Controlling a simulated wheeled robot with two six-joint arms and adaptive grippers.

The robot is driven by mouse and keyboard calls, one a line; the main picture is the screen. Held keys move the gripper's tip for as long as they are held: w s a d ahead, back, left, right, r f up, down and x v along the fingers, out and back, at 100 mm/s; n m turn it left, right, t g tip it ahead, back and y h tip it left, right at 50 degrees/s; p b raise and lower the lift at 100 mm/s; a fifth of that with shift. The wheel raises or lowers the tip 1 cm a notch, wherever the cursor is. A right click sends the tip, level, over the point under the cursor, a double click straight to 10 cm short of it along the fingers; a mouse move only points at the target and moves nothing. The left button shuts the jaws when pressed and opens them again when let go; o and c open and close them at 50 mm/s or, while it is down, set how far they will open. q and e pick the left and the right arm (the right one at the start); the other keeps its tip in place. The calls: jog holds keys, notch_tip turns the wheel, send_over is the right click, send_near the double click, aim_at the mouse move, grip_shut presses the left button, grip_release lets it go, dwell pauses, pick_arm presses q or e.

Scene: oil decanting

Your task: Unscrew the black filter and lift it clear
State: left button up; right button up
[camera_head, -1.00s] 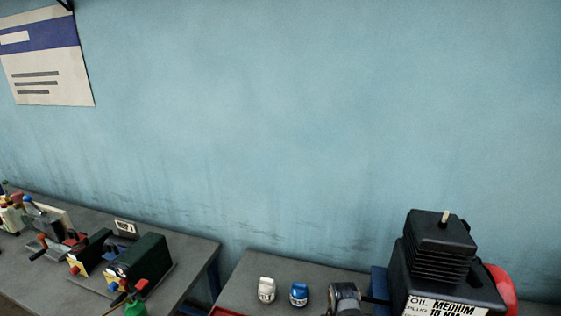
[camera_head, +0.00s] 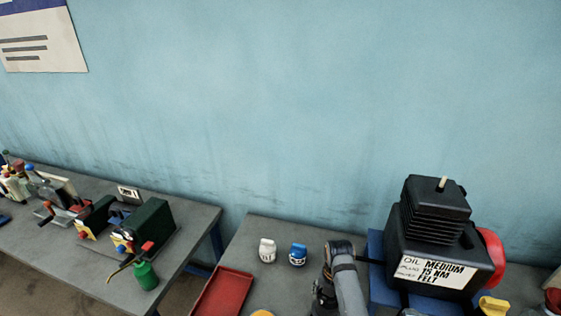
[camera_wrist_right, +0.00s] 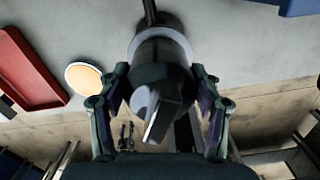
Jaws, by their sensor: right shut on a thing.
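In the right wrist view, the black filter (camera_wrist_right: 160,74) is a dark cylinder with a pale ring behind it and a flat pale-edged tab facing the camera. My right gripper (camera_wrist_right: 163,82) has one finger on each side of it and is shut on it. In the head view, my right gripper (camera_head: 324,290) shows only in part at the bottom, beside the oil machine, a black ribbed box (camera_head: 437,240) with a white label. The filter cannot be told apart from the grey and dark parts there. My left gripper is not in view.
A blue base (camera_head: 376,246) lies under the machine. A white bottle (camera_head: 267,251) and a blue one (camera_head: 298,255) stand behind my right arm. A red tray (camera_head: 224,294) lies to the left. A yellow disc (camera_wrist_right: 83,78) is near the filter. Another table (camera_head: 180,237) stands left, across a gap.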

jog(key=shift+n, duration=0.7)
jog(key=o, duration=1.5)
jog(key=shift+r, duration=3)
